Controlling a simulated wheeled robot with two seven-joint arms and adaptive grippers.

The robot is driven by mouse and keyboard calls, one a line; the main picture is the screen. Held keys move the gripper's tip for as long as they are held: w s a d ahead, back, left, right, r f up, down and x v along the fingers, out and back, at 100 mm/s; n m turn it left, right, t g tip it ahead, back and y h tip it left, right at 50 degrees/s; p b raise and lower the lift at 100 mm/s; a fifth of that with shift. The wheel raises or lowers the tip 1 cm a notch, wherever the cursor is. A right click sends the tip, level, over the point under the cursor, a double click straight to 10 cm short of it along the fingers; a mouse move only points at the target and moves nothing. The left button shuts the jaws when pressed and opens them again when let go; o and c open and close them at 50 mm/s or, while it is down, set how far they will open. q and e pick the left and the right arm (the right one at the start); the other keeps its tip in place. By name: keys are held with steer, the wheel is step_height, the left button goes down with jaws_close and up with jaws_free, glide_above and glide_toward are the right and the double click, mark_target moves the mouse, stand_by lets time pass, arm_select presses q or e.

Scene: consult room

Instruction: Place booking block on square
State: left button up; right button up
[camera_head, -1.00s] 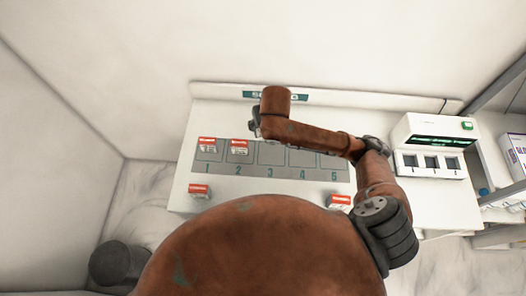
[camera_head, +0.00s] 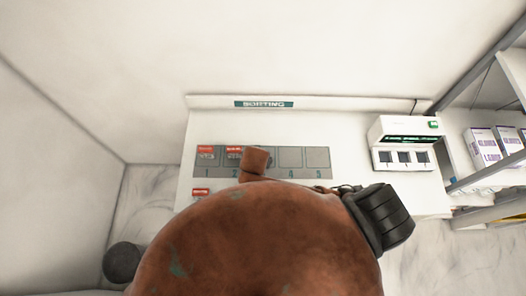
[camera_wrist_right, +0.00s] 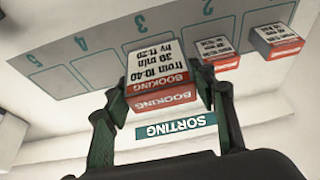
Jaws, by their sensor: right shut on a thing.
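My right gripper (camera_wrist_right: 160,94) is shut on a booking block (camera_wrist_right: 158,66) with a red band and printed white face. In the right wrist view the block hangs in front of the grey strip of numbered squares, which appears upside down. In the head view the strip (camera_head: 318,158) lies on the white table. Booking blocks sit on square 1 (camera_head: 205,153) and square 2 (camera_head: 233,152). Another block (camera_head: 200,192) lies in front of the strip at left. My right arm hides square 3 and its own fingers there. Squares 4 and 5 look empty. My left gripper is out of view.
A SORTING sign (camera_head: 264,104) stands along the table's back edge. A white device (camera_head: 405,143) with a green display stands at the right. Shelves with boxes (camera_head: 486,147) are further right. A dark cylinder (camera_head: 122,262) is at lower left.

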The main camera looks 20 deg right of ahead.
steer(key=w+d+f, duration=0.2)
steer(key=w+d+f+p, duration=0.1)
steer(key=w+d+f, duration=0.1)
steer(key=w+f, duration=0.1)
steer(key=w+d+f, duration=0.2)
steer(key=shift+w+f, duration=0.2)
steer(key=shift+f, duration=0.15)
steer(key=shift+f+p, duration=0.3)
steer(key=shift+f, duration=1.3)
steer(key=shift+f, duration=0.1)
steer(key=o, duration=1.2)
steer(key=v, duration=1.2)
steer(key=shift+b, duration=0.3)
